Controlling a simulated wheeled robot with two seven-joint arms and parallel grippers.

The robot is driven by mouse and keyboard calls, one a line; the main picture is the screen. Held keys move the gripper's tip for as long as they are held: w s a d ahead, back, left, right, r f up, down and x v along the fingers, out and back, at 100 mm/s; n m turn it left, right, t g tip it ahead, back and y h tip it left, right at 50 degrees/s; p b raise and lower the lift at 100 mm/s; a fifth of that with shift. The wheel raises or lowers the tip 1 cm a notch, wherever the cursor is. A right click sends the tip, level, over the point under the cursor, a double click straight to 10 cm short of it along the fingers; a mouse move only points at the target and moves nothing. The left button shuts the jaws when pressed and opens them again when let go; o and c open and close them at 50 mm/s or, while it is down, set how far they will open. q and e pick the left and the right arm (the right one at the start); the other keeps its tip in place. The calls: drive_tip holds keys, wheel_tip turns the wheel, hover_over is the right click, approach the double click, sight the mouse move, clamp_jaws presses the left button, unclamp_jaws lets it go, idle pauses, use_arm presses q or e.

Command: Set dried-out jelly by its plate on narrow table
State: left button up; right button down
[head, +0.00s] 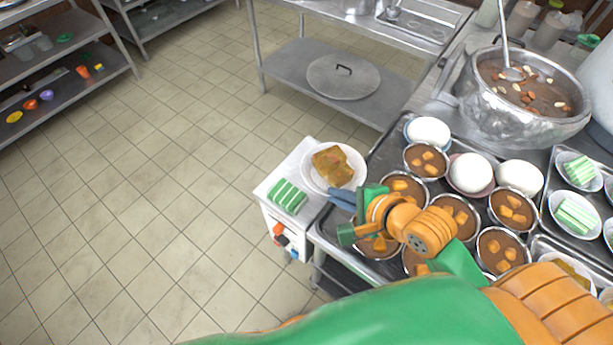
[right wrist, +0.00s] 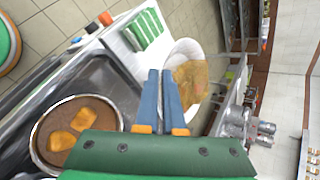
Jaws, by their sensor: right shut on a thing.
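A white plate (head: 309,181) carries brown-yellow, translucent-looking jelly pieces (head: 337,166) at the back of the narrow white table (head: 268,190). A green-and-white striped jelly (head: 288,196) lies on the bare tabletop, left of and in front of the plate. My right gripper (head: 334,196) is at the plate's near rim and looks shut on it. In the right wrist view the blue fingers (right wrist: 160,75) are close together and overlap the plate's edge (right wrist: 183,47); the exact contact is hidden. I cannot tell whether the plate rests on the table. My left gripper is not in view.
Bowls of brown congee (head: 426,161) and white domed items (head: 472,172) crowd the metal counter to the right. A large stockpot (head: 530,121) with a ladle stands behind. A shelf holding a lid (head: 342,78) is at the back. Floor (head: 150,200) left of the table is clear.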

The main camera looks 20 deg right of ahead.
sight(330, 182)
drive_tip(key=w, duration=0.1)
drive_tip(key=w+f, duration=0.1)
drive_tip(key=w, duration=0.1)
drive_tip(key=w+f, duration=0.1)
drive_tip(key=w, duration=0.1)
drive_tip(key=shift+f+p, duration=0.25)
drive_tip(key=shift+p, duration=0.05)
drive_tip(key=w+f, duration=0.2)
drive_tip(key=w+f+b, duration=0.1)
drive_tip(key=w+f, duration=0.3)
drive_tip(key=shift+a+f+b, duration=0.3)
drive_tip(key=shift+f+b, duration=0.1)
drive_tip(key=shift+s+f, duration=0.25)
drive_tip(key=shift+f, duration=0.9)
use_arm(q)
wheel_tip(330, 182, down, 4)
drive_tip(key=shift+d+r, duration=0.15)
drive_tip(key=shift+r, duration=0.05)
use_arm(e)
drive_tip(key=shift+f, duration=0.1)
drive_tip(key=shift+w, duration=0.1)
drive_tip(key=c, duration=1.4)
unclamp_jaws()
drive_tip(key=shift+f, duration=0.1)
drive_tip(key=shift+o, duration=0.4)
